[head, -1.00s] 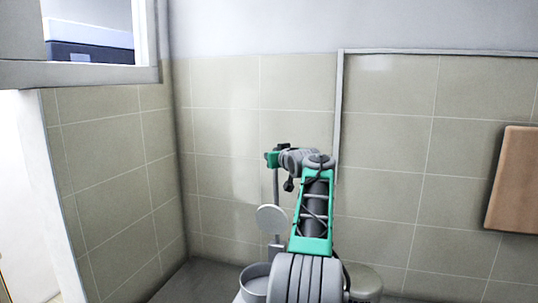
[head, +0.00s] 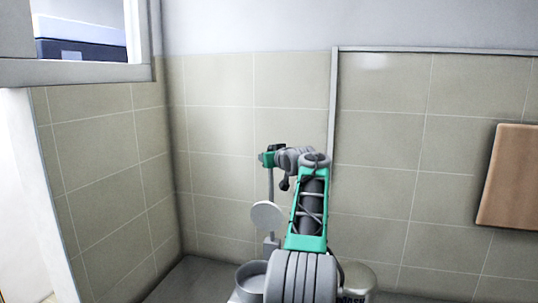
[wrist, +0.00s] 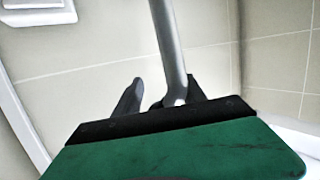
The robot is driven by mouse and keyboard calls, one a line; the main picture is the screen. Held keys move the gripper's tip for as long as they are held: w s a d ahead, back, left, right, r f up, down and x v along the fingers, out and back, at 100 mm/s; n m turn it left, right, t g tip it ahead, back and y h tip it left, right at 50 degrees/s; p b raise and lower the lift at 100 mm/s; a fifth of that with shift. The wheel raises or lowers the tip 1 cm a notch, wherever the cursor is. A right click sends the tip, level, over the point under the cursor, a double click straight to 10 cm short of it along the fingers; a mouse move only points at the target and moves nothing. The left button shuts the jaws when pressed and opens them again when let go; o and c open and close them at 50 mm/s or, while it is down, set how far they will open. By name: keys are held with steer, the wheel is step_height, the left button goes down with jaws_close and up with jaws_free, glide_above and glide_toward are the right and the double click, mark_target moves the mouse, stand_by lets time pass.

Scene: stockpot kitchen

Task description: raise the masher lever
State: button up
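The masher's grey lever (head: 271,184) stands upright in the head view, above a pot-like cup (head: 251,275). A pale round disc (head: 267,215) is beside its lower part. My gripper (head: 268,158) is at the lever's top end. In the wrist view the lever (wrist: 168,40) runs up past the dark fingers of my gripper (wrist: 160,95). The left finger stands apart from the lever with a gap. The right finger is partly hidden behind it. The fingers look open around the lever, and I see no grip on it.
A metal pot (head: 357,278) stands to the right of my arm, partly hidden. The tiled wall (head: 390,190) is close behind, with a brown board (head: 508,178) on it at right. The grey counter (head: 185,280) is clear at left.

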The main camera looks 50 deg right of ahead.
steer(key=shift+o, duration=1.4)
steer(key=shift+d+f, duration=0.3)
steer(key=shift+f, duration=0.15)
steer(key=b+v, duration=0.4)
steer(key=v, duration=0.4)
steer(key=shift+w+r, duration=0.15)
steer(key=shift+r, duration=0.05)
